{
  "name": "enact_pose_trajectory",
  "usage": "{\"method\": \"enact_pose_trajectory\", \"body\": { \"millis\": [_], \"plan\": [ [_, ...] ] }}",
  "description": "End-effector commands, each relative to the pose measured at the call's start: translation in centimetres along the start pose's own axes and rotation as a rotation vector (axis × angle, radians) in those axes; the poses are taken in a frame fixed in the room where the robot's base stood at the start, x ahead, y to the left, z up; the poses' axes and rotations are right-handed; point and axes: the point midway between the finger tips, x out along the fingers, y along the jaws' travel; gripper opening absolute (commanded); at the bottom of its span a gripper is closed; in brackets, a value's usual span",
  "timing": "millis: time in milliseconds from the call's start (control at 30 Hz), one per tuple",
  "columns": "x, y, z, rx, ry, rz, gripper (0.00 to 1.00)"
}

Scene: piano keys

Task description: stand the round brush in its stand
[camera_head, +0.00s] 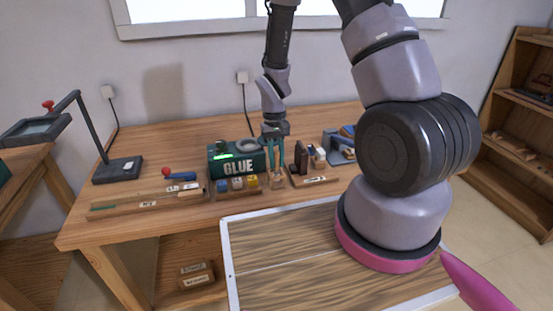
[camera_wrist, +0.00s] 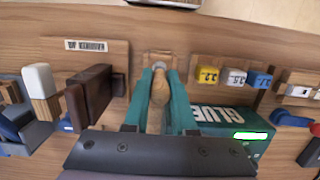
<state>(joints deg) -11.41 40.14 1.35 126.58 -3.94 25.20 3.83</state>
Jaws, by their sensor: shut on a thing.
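My gripper (camera_head: 277,168) points down over the workbench, just right of the green glue box. In the wrist view its teal fingers (camera_wrist: 160,76) are shut on the round brush, whose tan wooden handle (camera_wrist: 160,92) shows between them. The brush's lower end is hidden from the wrist camera. A small wooden block (camera_head: 278,183), which looks like the stand, is directly below the fingertips; it also shows in the wrist view (camera_wrist: 161,57) just beyond them. I cannot tell whether the brush is inside it or only above it.
A labelled rack (camera_head: 315,180) with dark and white-topped blocks is close on the right. A lamp (camera_head: 117,168) stands far left.

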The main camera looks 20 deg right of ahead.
Motion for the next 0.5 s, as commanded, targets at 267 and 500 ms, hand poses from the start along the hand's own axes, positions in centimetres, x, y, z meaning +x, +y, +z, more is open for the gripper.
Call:
{"method": "enact_pose_trajectory", "body": {
  "millis": [267,500],
  "plan": [
    [0.34,0.00,-0.05,0.000,0.000,0.000,0.00],
    [0.65,0.00,-0.08,0.000,-0.001,0.000,0.00]
  ]
}}
